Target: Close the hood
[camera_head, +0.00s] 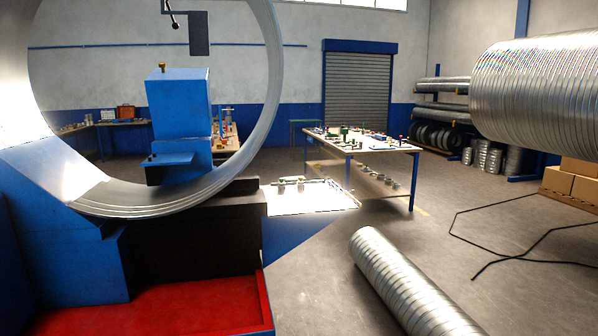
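I cannot pick out a hood for certain in the head view. A large blue machine (62,255) fills the left side, with a big shiny metal ring (275,75) standing upright on it. Inside the ring is a blue block (180,105) with a yellow knob on top. A dark flat plate (199,34) hangs above the block, beside a thin rod with a dark ball end. Neither of my grippers is in view.
A spiral duct (405,285) lies on the floor at front centre. A larger duct (540,85) is raised at the right. A blue-framed worktable (365,147) with small parts stands behind. Black cable (500,258) and cardboard boxes (575,180) are at right. Open floor lies between.

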